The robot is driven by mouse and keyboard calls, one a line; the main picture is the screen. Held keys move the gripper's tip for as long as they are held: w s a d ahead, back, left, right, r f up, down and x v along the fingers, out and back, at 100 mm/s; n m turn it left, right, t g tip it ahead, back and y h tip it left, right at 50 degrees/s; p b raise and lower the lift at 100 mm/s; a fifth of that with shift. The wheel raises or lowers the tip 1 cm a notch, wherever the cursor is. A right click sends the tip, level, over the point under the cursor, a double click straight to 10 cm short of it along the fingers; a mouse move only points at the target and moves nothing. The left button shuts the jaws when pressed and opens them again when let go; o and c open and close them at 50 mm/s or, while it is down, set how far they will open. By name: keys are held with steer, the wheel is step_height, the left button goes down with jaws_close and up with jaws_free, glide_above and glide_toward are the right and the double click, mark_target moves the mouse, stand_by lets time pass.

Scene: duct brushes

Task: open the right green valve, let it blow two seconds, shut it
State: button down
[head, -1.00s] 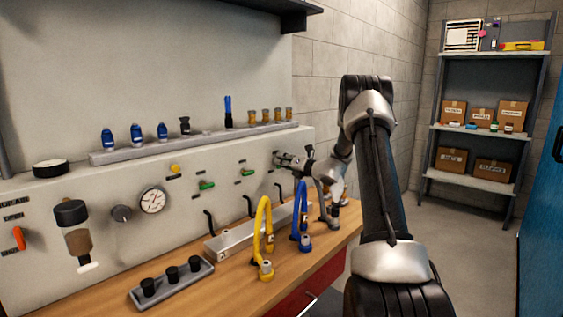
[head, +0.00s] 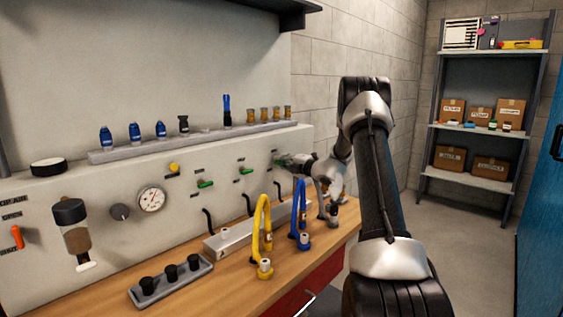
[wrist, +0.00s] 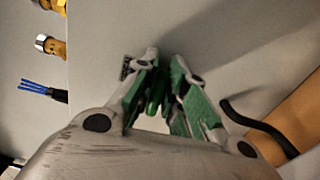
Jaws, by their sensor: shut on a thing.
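The right green valve (head: 279,162) is on the grey panel, at the right end of a row of three green valves. My gripper (head: 288,162) is at this valve, in front of the panel. In the wrist view my gripper (wrist: 160,75) has its fingers shut on the green handle (wrist: 156,94), which shows between them. The fingers hide part of the handle, so its exact angle is hard to tell. The middle green valve (head: 245,170) and the left green valve (head: 205,184) are apart from my gripper.
A yellow hose (head: 262,230) and a blue hose (head: 302,215) stand on the wooden bench (head: 215,285) below the valves. A black hook (wrist: 258,122) is close to my gripper's right side. A rail (head: 195,143) with bottles and brushes runs above the panel. A round gauge (head: 152,198) is further left.

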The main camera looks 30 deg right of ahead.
steer(key=shift+f+m, duration=0.1)
steer(key=shift+m, duration=0.4)
steer(key=c, duration=1.5)
jaws_free()
steer(key=shift+s, duration=0.1)
steer(key=v, duration=1.2)
